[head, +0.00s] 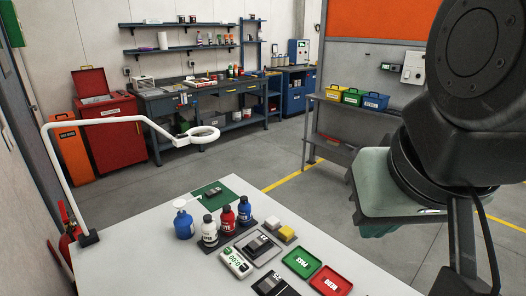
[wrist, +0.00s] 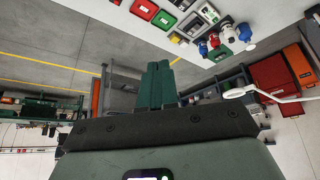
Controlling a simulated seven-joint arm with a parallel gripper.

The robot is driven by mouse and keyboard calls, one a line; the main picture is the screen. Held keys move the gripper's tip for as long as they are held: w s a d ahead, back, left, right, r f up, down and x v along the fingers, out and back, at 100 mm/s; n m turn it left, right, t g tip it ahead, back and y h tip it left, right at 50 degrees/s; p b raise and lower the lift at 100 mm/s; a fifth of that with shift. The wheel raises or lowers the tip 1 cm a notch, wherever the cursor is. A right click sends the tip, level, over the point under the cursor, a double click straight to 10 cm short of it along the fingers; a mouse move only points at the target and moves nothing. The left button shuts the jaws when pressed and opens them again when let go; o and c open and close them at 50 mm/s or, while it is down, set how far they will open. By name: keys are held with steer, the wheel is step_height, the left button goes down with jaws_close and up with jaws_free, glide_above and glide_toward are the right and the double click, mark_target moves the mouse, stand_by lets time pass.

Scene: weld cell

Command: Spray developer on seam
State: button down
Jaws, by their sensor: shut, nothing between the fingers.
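On the white table stand a white bottle (head: 209,231), a red bottle (head: 227,219) and a dark blue bottle (head: 244,210) in a row. A larger blue bottle (head: 183,224) with a pale top stands at their left. Their labels are too small to read surely. A small grey metal piece (head: 213,191) lies on a green mat (head: 232,183) behind them; no seam can be made out. My gripper (wrist: 158,66) shows in the wrist view with its green fingers shut together and empty, well apart from the bottles. In the head view my arm is at the right, off the table.
A green tray (head: 304,262), a red tray (head: 330,281), a timer (head: 236,262) and white and yellow blocks (head: 287,233) occupy the table's middle and front. A white lamp arm (head: 100,121) arches over the table's left side.

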steer(key=w+a+f+g, duration=0.1)
steer(key=w+a, duration=0.2)
steer(key=w, duration=0.6)
steer(key=w+a+f+m+h, duration=0.1)
steer(key=w+a+f, duration=0.15)
steer(key=w, duration=0.55)
steer(key=w+a+f+g, duration=0.1)
steer(key=w+a, duration=0.2)
steer(key=w, duration=0.6)
steer(key=n+t+h, duration=0.3)
steer(key=t+h, duration=0.1)
glide_above(205, 218)
step_height(205, 218, down, 17)
steer(key=shift+f, duration=0.1)
steer(key=shift+f, duration=4.35)
